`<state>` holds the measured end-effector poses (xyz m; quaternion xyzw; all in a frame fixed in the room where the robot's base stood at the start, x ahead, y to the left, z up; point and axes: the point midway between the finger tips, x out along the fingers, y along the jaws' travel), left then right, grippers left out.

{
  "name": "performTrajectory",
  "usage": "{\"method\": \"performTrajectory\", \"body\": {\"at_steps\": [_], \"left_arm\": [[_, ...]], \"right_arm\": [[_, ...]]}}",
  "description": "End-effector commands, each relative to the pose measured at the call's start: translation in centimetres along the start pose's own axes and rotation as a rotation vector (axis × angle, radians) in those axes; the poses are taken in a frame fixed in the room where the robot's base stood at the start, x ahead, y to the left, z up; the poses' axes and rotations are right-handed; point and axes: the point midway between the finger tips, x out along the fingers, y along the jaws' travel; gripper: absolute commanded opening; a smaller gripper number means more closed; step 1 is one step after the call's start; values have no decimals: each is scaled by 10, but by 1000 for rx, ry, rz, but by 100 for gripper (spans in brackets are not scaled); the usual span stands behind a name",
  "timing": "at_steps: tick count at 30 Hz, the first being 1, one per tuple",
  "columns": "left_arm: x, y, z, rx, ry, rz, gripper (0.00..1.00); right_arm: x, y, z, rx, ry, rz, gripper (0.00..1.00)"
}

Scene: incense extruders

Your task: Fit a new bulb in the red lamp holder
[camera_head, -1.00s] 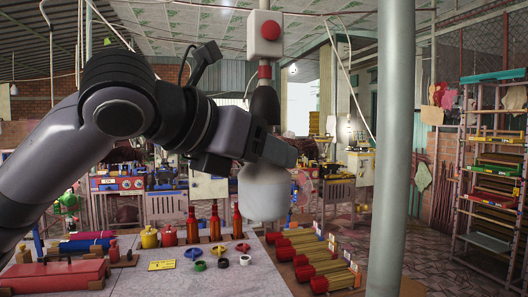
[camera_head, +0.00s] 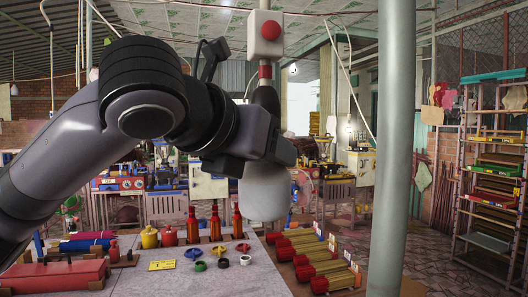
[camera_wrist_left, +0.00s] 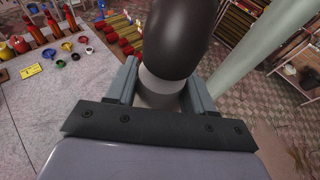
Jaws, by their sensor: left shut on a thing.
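A black lamp holder (camera_head: 265,98) hangs at upper centre in the head view, with a red band (camera_head: 265,72) above it. A white bulb (camera_head: 264,195) is right under it, glass down. My left gripper (camera_head: 278,150) comes in from the left and is shut on the bulb near its neck. In the left wrist view the dark holder (camera_wrist_left: 180,35) sits directly above the pale collar (camera_wrist_left: 162,85) between my fingers, with no clear gap. My gripper hides the joint in the head view, so how deep the bulb sits cannot be told. My right gripper is out of view.
A white box with a red button (camera_head: 265,33) hangs above the holder. A grey post (camera_head: 391,150) stands to the right. Below is a table (camera_head: 215,283) with red bottles (camera_head: 191,225), small coloured rings and red-ended bundles (camera_head: 320,282). A shelf rack (camera_head: 492,165) stands far right.

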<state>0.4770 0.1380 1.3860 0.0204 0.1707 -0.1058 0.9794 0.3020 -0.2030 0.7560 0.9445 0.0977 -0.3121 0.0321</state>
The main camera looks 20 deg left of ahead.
Motion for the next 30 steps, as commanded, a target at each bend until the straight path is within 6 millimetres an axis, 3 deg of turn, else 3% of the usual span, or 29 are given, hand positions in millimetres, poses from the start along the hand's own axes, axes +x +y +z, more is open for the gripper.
{"method": "performTrajectory", "body": {"at_steps": [4, 5, 6, 7, 17, 30], "left_arm": [[-2, 0, 5, -4, -15, -4, 23], [-2, 0, 5, -4, -15, -4, 62], [-2, 0, 5, -4, -14, -3, 76], [-2, 0, 4, -3, -13, -3, 82], [-4, 0, 2, -1, -7, -3, 82], [-65, 0, 2, -1, -12, -3, 82]], "right_arm": [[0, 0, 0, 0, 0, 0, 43], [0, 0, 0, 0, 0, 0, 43], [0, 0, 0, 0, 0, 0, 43], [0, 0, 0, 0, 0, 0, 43], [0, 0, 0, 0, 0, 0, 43], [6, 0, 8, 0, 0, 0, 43]]}}
